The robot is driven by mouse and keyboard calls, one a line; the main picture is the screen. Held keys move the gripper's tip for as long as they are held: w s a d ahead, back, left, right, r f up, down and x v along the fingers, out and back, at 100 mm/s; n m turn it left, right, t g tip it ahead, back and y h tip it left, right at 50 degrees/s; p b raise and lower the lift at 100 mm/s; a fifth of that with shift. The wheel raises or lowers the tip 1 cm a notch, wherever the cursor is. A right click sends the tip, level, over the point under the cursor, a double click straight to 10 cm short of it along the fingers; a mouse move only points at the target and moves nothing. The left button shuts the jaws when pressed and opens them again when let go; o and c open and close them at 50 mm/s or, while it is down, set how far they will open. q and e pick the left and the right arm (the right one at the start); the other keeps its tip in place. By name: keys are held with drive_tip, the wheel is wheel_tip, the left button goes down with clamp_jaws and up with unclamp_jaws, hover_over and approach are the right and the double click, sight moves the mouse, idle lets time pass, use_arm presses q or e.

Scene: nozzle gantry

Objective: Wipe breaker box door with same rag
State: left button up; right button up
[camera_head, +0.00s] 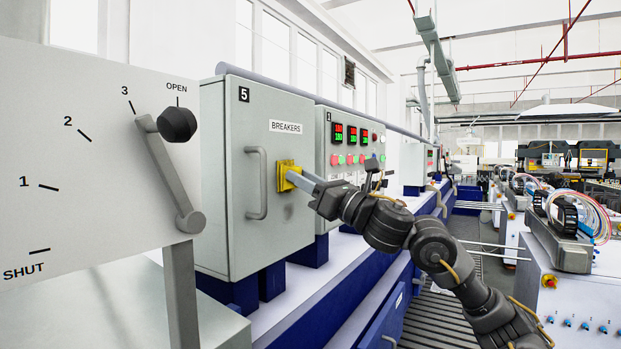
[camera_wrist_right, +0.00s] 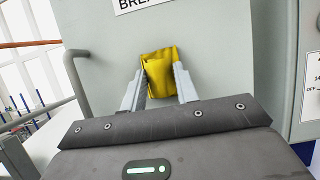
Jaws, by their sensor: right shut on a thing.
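The breaker box door (camera_head: 275,150) is a grey panel with a "BREAKERS" label and a vertical handle (camera_head: 257,183). The yellow rag (camera_head: 286,175) is at the door's face, right of the handle and below the label. My right gripper (camera_head: 293,177) is shut on the rag. In the right wrist view the folded rag (camera_wrist_right: 159,72) sits between the two fingers, close against or touching the door; I cannot tell which. My left gripper is not in view.
A valve panel (camera_head: 90,140) with a black-knobbed lever (camera_head: 178,124) at OPEN stands at the near left. A control box (camera_head: 352,133) with red and green displays stands right of the breaker box. Blue-and-white machine bases run below; the aisle floor (camera_head: 466,235) is at right.

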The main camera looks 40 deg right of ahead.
drive_tip(key=shift+s+a+p, duration=0.25)
drive_tip(key=shift+s+a, duration=0.05)
drive_tip(key=shift+a, duration=0.65)
drive_tip(key=shift+s+a+p, duration=0.2)
drive_tip(key=shift+s+a, duration=0.05)
drive_tip(key=shift+a, duration=0.65)
drive_tip(key=shift+s+d+b, duration=0.3)
drive_tip(key=shift+s+b, duration=0.15)
drive_tip(key=shift+s, duration=0.5)
drive_tip(key=shift+s+d+b, duration=0.3)
drive_tip(key=shift+s+b, duration=0.2)
drive_tip(key=shift+s, duration=0.4)
drive_tip(key=shift+s+d+b, duration=0.3)
drive_tip(key=shift+s+b, duration=0.15)
drive_tip(key=shift+s, duration=0.5)
